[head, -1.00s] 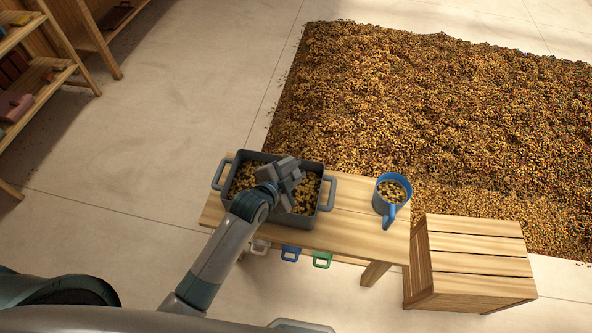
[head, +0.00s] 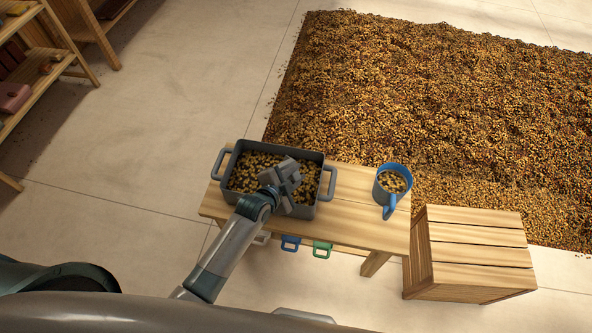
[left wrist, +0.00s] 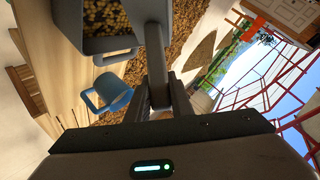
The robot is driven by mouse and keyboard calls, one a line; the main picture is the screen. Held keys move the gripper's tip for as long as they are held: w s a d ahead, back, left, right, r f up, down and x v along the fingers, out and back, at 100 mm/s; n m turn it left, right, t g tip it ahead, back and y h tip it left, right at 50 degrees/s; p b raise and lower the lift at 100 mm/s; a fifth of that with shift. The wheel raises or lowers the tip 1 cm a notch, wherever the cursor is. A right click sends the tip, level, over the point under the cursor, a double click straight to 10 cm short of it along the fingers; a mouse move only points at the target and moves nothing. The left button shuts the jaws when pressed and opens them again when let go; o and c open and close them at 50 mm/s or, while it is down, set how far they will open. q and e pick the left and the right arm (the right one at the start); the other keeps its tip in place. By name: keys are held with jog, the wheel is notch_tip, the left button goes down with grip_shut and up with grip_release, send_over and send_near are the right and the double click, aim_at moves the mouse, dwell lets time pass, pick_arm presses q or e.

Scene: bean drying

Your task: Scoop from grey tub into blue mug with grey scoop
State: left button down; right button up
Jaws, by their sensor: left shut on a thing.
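The grey tub (head: 325,160) stands on the wooden bench, with brown and yellow beans in it. It also shows at the top left of the left wrist view (left wrist: 72,22). My left gripper (head: 285,178) is over the right half of the tub. In the left wrist view it is shut on the upright handle of the grey scoop (left wrist: 155,65). The scoop's bowl is hidden under the gripper in the head view, so I cannot tell what it holds. The blue mug (head: 389,198) stands upright to the right of the tub, with beans inside. It also shows in the left wrist view (left wrist: 110,88).
The wooden bench (head: 350,220) has bare wood between tub and mug. White, blue and green handles (head: 322,250) hang along its front edge. A slatted wooden crate (head: 470,250) stands to the right. A wide bed of beans (head: 430,100) lies behind. Shelves (head: 40,90) stand far left.

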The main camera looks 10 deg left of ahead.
pick_arm(q)
notch_tip(320, 180, down, 3)
jog(key=shift+r+b, duration=0.15)
jog(key=shift+b, duration=0.85)
notch_tip(320, 180, down, 9)
jog(key=b, duration=0.5)
jog(key=shift+r+b, duration=0.15)
jog(key=shift+b, duration=0.2)
